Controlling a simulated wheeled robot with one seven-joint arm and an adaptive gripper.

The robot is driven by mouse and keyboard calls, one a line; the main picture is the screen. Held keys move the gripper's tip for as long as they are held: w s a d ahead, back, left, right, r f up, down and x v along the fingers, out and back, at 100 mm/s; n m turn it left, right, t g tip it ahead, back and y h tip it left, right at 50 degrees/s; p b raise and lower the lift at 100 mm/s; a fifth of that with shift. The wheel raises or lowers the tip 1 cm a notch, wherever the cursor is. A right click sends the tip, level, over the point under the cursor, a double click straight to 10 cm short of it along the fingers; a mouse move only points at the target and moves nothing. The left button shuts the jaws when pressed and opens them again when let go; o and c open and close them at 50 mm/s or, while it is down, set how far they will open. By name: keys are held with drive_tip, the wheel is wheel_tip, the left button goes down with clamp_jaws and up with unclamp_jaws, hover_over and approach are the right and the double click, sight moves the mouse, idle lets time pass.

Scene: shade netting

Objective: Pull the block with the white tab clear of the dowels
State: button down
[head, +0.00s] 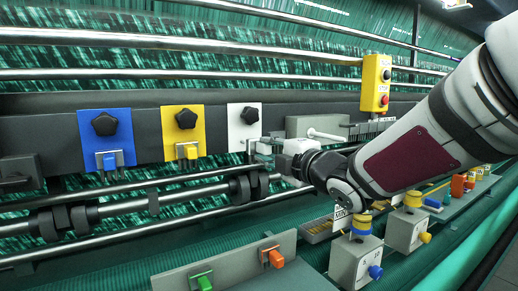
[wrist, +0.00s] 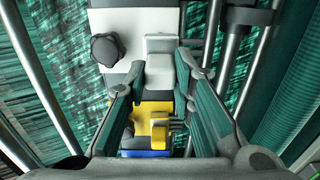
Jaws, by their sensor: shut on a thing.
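The white plate (head: 238,137) with a black knob (head: 250,115) is on the dark rail, right of the yellow plate. The block with the white tab is largely hidden behind my gripper (head: 267,147) in the head view. In the wrist view the white tab (wrist: 160,70) lies between the fingertips of my gripper (wrist: 160,76), which is shut on it. A pale block part (wrist: 161,44) shows just beyond the tab, beside the white plate (wrist: 130,48).
A blue plate (head: 90,127) and a yellow plate (head: 170,142), each with a knob and a tabbed block, stand to the left. Metal rollers (head: 120,190) run below. A yellow button box (head: 375,75) is at the right. Grey boxes (head: 352,262) stand in front.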

sight(269, 150)
idle(0.3)
drive_tip(key=shift+p+v, duration=0.35)
drive_tip(key=shift+v, duration=1.65)
